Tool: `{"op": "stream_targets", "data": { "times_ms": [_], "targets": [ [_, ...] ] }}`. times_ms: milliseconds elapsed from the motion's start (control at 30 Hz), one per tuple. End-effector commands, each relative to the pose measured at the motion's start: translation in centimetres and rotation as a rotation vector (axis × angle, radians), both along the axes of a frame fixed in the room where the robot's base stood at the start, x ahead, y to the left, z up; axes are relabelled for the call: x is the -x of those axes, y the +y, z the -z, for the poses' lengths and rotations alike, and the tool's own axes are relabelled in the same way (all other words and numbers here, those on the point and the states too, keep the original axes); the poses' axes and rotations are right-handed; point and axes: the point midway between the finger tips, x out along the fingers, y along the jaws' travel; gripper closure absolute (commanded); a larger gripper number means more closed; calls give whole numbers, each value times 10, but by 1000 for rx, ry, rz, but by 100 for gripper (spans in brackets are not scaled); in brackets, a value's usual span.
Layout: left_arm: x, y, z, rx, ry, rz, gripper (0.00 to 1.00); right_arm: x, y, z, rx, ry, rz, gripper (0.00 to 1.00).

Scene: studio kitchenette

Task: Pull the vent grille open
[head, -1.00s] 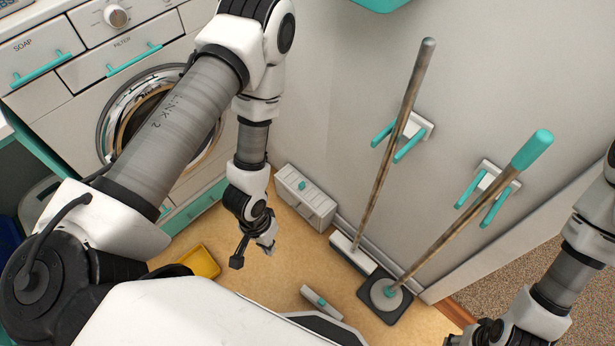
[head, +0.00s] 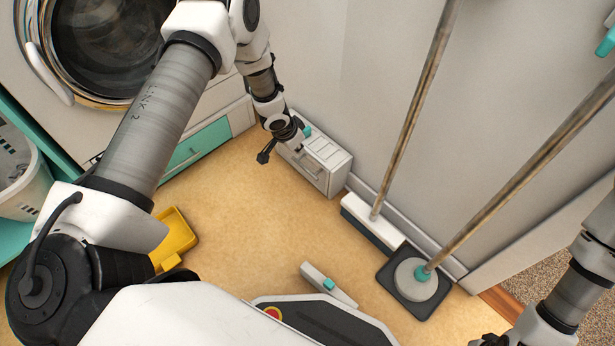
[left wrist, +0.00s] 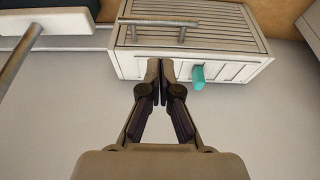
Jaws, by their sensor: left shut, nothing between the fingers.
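The vent is a low white box (head: 338,172) on the floor against the wall. Its slatted front grille (left wrist: 225,22) carries a metal bar handle (left wrist: 158,24). A teal knob (head: 307,131) sits on its top and also shows in the left wrist view (left wrist: 198,78). The grille looks closed. My left gripper (left wrist: 160,66) is shut and empty, its tips over the box's top, beside the knob and apart from the handle in the picture. In the head view, my left wrist hides part of the box. My right arm is at the lower right; its fingers are out of frame.
Two long-handled cleaning tools, with a white head (head: 370,222) and a round grey head (head: 415,280), lean right of the box. A washing machine (head: 105,45) stands left. Floor before the box is clear.

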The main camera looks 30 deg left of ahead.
Motion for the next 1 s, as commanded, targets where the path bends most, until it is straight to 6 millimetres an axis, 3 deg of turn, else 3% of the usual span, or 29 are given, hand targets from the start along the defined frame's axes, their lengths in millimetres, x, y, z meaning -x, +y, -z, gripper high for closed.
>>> {"op": "stream_targets", "data": {
  "times_ms": [167,600,1000],
  "targets": [
    [-3,-1,12,1,-2,0,100,-1,0,8,0,-2,0,60],
    [-29,-11,88,0,-2,3,100,0,0,46,0,-1,0,60],
    [-32,-12,96,1,-1,-1,100,-1,0,49,0,-2,1,60]
  ]
}}
